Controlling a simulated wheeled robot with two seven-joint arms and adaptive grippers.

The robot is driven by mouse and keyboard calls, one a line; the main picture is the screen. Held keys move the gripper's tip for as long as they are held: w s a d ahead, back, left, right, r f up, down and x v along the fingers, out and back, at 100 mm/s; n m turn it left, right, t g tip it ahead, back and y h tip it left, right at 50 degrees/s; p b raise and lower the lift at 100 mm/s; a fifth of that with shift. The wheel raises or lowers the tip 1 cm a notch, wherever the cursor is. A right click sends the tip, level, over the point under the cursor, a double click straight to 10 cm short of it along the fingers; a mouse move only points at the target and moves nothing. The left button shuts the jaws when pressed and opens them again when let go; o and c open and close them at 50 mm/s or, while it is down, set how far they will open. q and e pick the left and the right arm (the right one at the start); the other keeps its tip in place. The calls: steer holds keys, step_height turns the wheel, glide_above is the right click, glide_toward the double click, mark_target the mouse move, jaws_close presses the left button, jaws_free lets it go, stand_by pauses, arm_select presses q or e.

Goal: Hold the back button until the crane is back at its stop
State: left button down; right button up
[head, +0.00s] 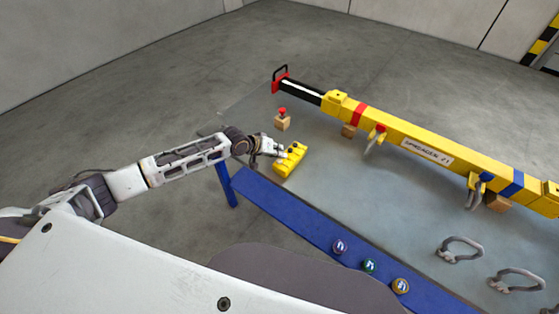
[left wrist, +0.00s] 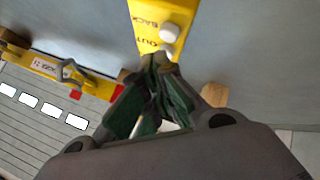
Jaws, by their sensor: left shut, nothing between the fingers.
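In the left wrist view the yellow box (left wrist: 150,11) carries the words BACK and OUT. A pale round button (left wrist: 170,32) sits beside BACK, uncovered. My left gripper (head: 281,151) is shut and empty at the box's left side. In the left wrist view its fingertips (left wrist: 161,60) are together close to OUT, partly hiding a second button there; contact cannot be told. My right gripper is out of view. No crane can be clearly made out.
A long yellow beam (head: 395,135) marked as a spreader rests on wooden blocks across the table. A red-topped block (head: 282,121) stands behind the box.

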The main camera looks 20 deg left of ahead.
mark_target(278, 161)
arm_select(q)
steer(key=shift+r+p, duration=1)
steer(key=shift+r, duration=0.2)
step_height(278, 161, up, 2)
steer(key=shift+r+p, duration=0.1)
steer(key=shift+p, duration=0.55)
